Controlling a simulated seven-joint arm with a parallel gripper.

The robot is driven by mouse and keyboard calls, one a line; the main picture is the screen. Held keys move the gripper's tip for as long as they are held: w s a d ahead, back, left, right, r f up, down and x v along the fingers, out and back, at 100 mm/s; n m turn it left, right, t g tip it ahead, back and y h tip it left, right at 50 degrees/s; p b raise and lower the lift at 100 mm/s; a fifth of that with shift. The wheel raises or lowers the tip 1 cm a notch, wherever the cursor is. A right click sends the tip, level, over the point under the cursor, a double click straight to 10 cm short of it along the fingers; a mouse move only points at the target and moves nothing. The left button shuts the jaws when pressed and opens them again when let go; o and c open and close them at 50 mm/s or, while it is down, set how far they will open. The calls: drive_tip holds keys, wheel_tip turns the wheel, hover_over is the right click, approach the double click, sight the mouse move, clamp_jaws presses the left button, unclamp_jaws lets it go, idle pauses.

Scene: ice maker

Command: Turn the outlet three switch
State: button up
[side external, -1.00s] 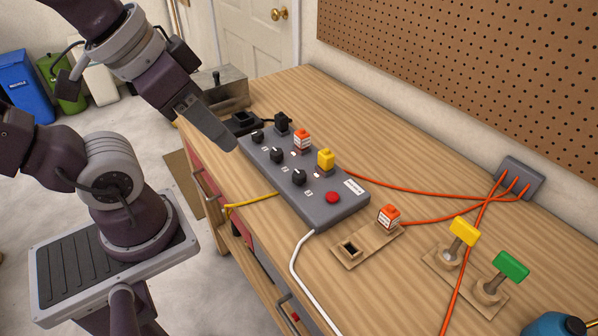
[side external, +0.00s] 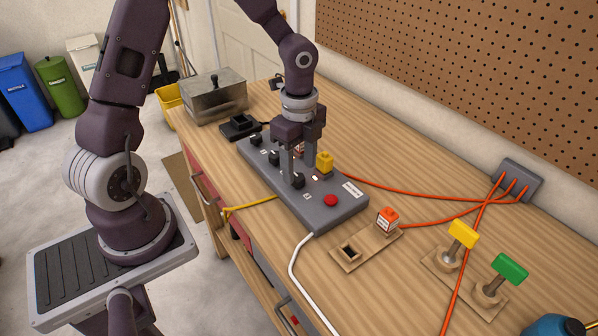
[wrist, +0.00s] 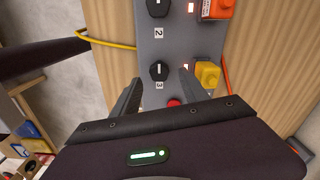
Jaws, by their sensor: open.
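The outlet three switch is a black round knob (side external: 298,181) with a pale pointer line on the grey power strip (side external: 338,205). It is the knob nearest the red button. In the wrist view the knob (wrist: 158,70) shows with a "3" printed below it and its line roughly along the strip. My gripper (side external: 299,171) is open and points down over the strip at this knob. In the wrist view the two fingertips of my gripper (wrist: 160,76) lie on either side of the knob, apart from each other. Whether they touch it I cannot tell.
A yellow plug (side external: 324,163) and a red button (side external: 330,200) are close to the gripper. Knob two (side external: 274,158) and knob one (side external: 257,140) line the strip. Orange cables, a wooden holder with an orange plug (side external: 387,219), and a metal box (side external: 215,95) are farther off.

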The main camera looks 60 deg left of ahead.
drive_tip(key=shift+f, duration=1.3)
clamp_jaws()
drive_tip(key=shift+n, duration=0.3)
drive_tip(key=n, duration=0.8)
drive_tip(key=shift+w, duration=0.1)
drive_tip(key=n, duration=0.5)
drive_tip(key=shift+a+r, duration=0.1)
drive_tip(key=n, duration=0.4)
drive_tip(key=shift+w, duration=0.1)
drive_tip(key=shift+a+n, duration=0.1)
drive_tip(key=shift+n, duration=0.2)
